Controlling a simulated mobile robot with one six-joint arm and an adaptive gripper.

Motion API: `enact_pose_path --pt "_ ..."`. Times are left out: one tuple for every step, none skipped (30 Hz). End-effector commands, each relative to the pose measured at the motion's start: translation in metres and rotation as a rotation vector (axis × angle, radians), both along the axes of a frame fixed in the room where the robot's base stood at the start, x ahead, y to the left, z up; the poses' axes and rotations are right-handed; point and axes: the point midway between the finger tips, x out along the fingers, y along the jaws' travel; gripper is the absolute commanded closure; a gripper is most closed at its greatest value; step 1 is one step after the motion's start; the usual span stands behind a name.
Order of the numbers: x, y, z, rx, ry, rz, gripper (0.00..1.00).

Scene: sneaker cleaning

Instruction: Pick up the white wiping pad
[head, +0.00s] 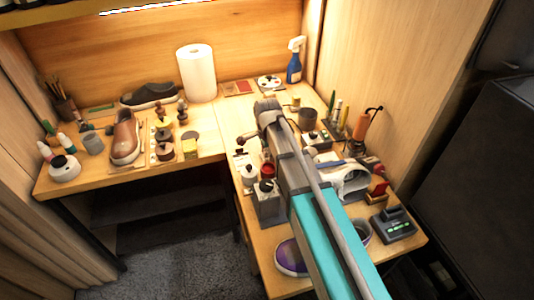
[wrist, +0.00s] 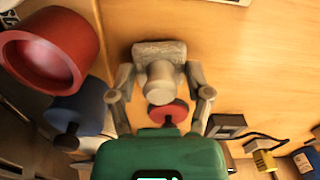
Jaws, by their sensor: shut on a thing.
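In the wrist view, my gripper (wrist: 160,78) is shut on a pale grey-white piece, with one finger on each side of it. This piece looks like the white wiping pad (wrist: 160,48): a flat, blocky top with a rounded, handle-like lump below. Plain wood shows around it, but I cannot tell whether it touches the surface. In the head view my arm reaches over the right-hand bench, and the fingers and the pad cannot be made out there.
In the wrist view, a red round cup (wrist: 45,50) and a blue knobbed piece (wrist: 78,108) are close on the left. A red disc (wrist: 170,112) shows between the fingers. Bare wood lies at upper right.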

Motion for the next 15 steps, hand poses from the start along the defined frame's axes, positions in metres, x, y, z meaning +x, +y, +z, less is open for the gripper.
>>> enact_pose_path --pt "0.0 0.0 0.005 0.0 0.0 0.0 0.6" --pt "0.0 0.0 0.007 0.0 0.0 0.0 0.6" --pt "0.0 0.0 0.01 0.0 0.0 0.0 0.6" --pt "0.0 0.0 0.012 0.0 0.0 0.0 0.6" --pt "0.0 0.0 0.015 0.0 0.0 0.0 0.6" --pt "0.0 0.0 0.018 0.0 0.0 0.0 0.6" --pt "0.0 0.0 0.021 0.0 0.0 0.0 0.6" --pt "0.0 0.0 0.024 0.0 0.0 0.0 0.6" --pt "0.0 0.0 0.028 0.0 0.0 0.0 0.6" --pt "0.0 0.0 0.031 0.0 0.0 0.0 0.6" --pt "0.0 0.0 0.034 0.0 0.0 0.0 0.6" --pt "0.0 0.0 0.039 0.0 0.0 0.0 0.6" --pt "0.0 0.0 0.042 0.0 0.0 0.0 0.6" --pt "0.0 0.0 0.045 0.0 0.0 0.0 0.6" --pt "0.0 0.0 0.05 0.0 0.0 0.0 0.6"
